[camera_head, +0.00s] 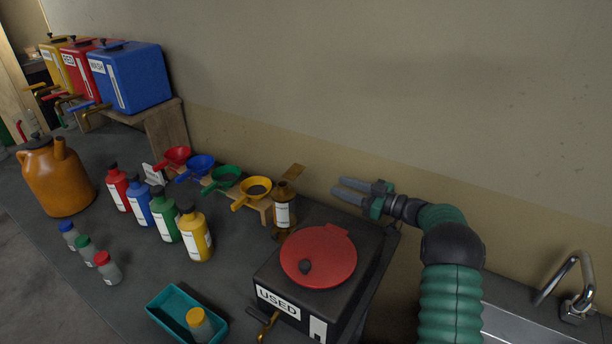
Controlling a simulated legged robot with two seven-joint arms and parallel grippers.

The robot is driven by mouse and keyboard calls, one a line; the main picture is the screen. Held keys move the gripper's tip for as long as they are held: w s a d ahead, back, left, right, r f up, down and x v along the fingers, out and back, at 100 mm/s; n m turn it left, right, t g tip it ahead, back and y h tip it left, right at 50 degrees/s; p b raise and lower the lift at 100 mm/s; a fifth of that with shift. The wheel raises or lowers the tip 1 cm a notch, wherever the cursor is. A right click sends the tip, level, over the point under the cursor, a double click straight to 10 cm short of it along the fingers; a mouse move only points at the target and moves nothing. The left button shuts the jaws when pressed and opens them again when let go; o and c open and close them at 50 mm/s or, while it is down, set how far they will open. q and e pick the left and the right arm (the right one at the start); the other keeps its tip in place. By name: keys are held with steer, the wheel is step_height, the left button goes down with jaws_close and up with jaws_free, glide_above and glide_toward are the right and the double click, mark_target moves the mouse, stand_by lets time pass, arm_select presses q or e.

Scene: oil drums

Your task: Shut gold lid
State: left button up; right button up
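My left gripper is not in view.
A black USED box with a red lid (318,255) stands in front of the can, below my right gripper. Red, blue, green and yellow funnels (255,188) sit left of the can. Colored bottles (195,238) stand further left. A sink (510,320) is at the right.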

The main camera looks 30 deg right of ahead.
mark_target(294, 175)
steer(key=p+x, duration=0.1)
steer(key=x, duration=1.1)
steer(key=shift+a+r, duration=0.3)
steer(key=shift+a, duration=0.3)
steer(key=shift+c, duration=1.2)
steer(key=c, duration=0.5)
steer(key=shift+f, duration=0.1)
jaws_close()
